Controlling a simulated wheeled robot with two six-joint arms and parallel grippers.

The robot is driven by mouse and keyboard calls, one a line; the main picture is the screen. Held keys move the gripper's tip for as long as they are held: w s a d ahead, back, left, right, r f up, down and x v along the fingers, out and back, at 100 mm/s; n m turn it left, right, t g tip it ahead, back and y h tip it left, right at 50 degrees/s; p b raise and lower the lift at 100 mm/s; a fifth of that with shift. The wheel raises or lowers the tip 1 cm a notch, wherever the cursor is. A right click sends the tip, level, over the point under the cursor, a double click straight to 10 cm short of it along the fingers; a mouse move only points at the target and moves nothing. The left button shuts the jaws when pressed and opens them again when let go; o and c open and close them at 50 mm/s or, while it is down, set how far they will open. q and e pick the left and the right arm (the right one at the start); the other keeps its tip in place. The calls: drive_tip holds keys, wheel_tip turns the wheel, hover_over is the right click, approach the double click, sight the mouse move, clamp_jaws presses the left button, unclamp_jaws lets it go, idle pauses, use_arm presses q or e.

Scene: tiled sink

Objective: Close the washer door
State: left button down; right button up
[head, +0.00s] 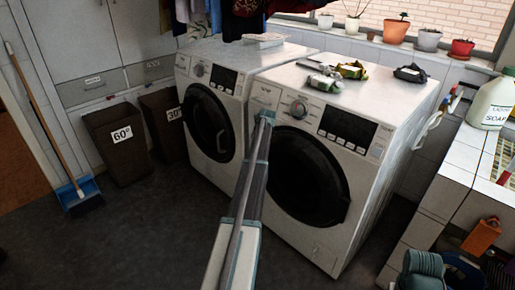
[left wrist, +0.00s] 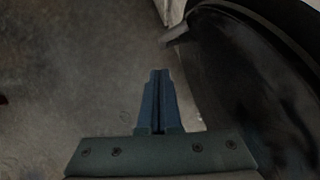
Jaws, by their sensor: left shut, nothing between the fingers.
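Two white front-loading washers stand side by side in the head view, a left washer (head: 218,75) and a right washer (head: 270,92). Each has a round black door, the left washer's door (head: 206,122) and the right washer's door (head: 305,180). Whether either door stands slightly ajar is hard to tell. An arm of mine rises from the bottom middle across the right washer's left side; its fingers cannot be made out there. In the left wrist view my left gripper (left wrist: 159,75) is shut and empty, beside a large curved black door surface (left wrist: 250,85) with a pale protruding piece (left wrist: 180,36).
Small packages (head: 325,80) lie on the right washer. Dark laundry bins (head: 118,148) and a broom with a blue dustpan (head: 80,192) stand at the left. A tiled counter (head: 458,150) with a soap bottle (head: 492,103) is at the right. The floor in front is clear.

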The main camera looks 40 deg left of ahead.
use_arm(q)
drive_tip(key=s+r+p, duration=0.3)
drive_tip(key=r+p, duration=0.4)
drive_tip(key=r, duration=0.1)
drive_tip(key=shift+r+p, duration=0.3)
drive_tip(key=shift+p, duration=0.1)
drive_tip(key=s+d+r+n+h+p, duration=0.1)
drive_tip(key=s+d+n+p, duration=0.15)
drive_tip(key=d, duration=1.05)
drive_tip(key=s+d+r+n+p, duration=0.15)
drive_tip(key=d+n, duration=0.25)
drive_tip(key=d, duration=0.9)
drive_tip(key=s+d+r+n+h+p, duration=0.1)
drive_tip(key=s+d+r+n, duration=0.15)
drive_tip(key=d, duration=1.05)
drive_tip(key=s+d+r+n+g+p, duration=0.2)
drive_tip(key=s+d+n, duration=0.8)
drive_tip(key=s+d, duration=1.2)
drive_tip(key=shift+r+h+p, duration=0.3)
drive_tip(key=shift+r+p, duration=0.1)
drive_tip(key=shift+p, duration=0.75)
